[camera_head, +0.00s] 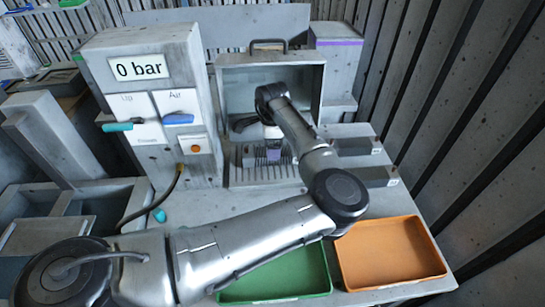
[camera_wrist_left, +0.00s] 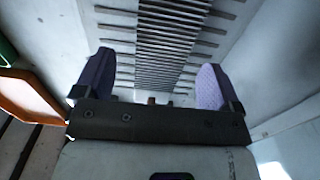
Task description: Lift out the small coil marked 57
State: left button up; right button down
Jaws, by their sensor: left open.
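No coil with a readable 57 shows in either view. My left gripper (camera_head: 273,157) reaches into the open-fronted grey housing (camera_head: 317,85) and hangs over its ribbed floor (camera_head: 248,172). In the left wrist view my left gripper (camera_wrist_left: 152,78) has its two purple fingers wide apart, with nothing visibly held between them. Beyond them runs a dark ribbed strip (camera_wrist_left: 172,45) with slots on both sides. Small brownish bits show at the gripper's base, too small to identify. My forearm and wrist hide part of the housing's inside. My right gripper is not in view.
A panel reading "0 bar" (camera_head: 139,68) stands left of the housing, with a teal lever (camera_head: 118,127) and a blue lever (camera_head: 178,119). A green tray (camera_head: 290,288) and an orange tray (camera_head: 390,252) lie in front. Grey blocks (camera_head: 358,147) stand right of the housing.

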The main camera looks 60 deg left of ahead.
pick_arm(q)
notch_tip(320, 180, down, 5)
jog(key=shift+b, duration=0.95)
jog(key=shift+w, duration=0.1)
jog(key=c, duration=1.2)
jog(key=shift+c, duration=0.9)
jog(key=shift+r, duration=0.1)
